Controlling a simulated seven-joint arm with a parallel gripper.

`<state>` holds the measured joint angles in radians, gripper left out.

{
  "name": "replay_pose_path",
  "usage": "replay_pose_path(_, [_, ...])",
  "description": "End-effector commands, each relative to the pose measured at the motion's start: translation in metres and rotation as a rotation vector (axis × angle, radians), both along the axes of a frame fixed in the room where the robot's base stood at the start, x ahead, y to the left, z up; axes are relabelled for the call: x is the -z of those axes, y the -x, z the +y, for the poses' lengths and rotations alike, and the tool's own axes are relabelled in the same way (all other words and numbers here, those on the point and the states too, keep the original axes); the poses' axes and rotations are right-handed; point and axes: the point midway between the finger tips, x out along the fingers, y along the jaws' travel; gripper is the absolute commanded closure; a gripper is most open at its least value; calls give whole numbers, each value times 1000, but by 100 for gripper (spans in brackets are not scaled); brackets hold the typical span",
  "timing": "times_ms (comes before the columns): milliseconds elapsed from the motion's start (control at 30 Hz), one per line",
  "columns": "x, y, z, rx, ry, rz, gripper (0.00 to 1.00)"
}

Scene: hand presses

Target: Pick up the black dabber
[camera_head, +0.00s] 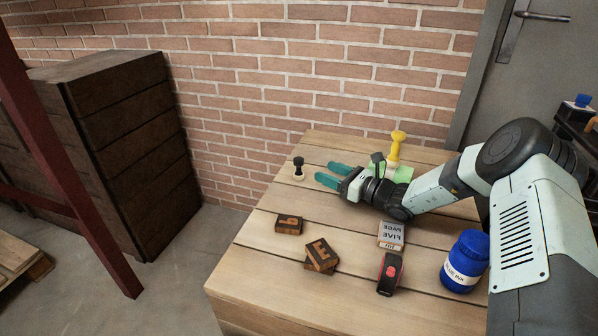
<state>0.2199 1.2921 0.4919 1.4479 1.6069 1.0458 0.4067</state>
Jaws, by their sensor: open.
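The black dabber (298,166) stands upright near the left edge of the wooden table, with a black knob and stem and a pale round base. My gripper (326,173) is just to its right, with two teal fingers apart and pointing left toward it. The fingers are open and nothing shows between them. In this view a small gap lies between the fingertips and the dabber.
A yellow-handled stamp (396,148) stands behind my wrist, by a green pad (404,174). Wooden letter blocks (289,224), a grey lettered box (391,235), a black-and-red tool (389,274) and a blue jar (465,262) occupy the front. The table's (262,240) left strip is clear.

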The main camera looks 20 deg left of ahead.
Motion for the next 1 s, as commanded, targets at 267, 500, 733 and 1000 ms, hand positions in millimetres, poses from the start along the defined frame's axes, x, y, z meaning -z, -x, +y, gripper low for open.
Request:
replay_pose_path(267, [1,-12,40,-1,-3,3,40])
replay_pose_path(500, [0,-18,58,0,-2,3,40])
replay_pose_path(733, [-2,-26,91,-1,-1,3,40])
replay_pose_path(1000, [-3,-31,103,2,-1,4,40])
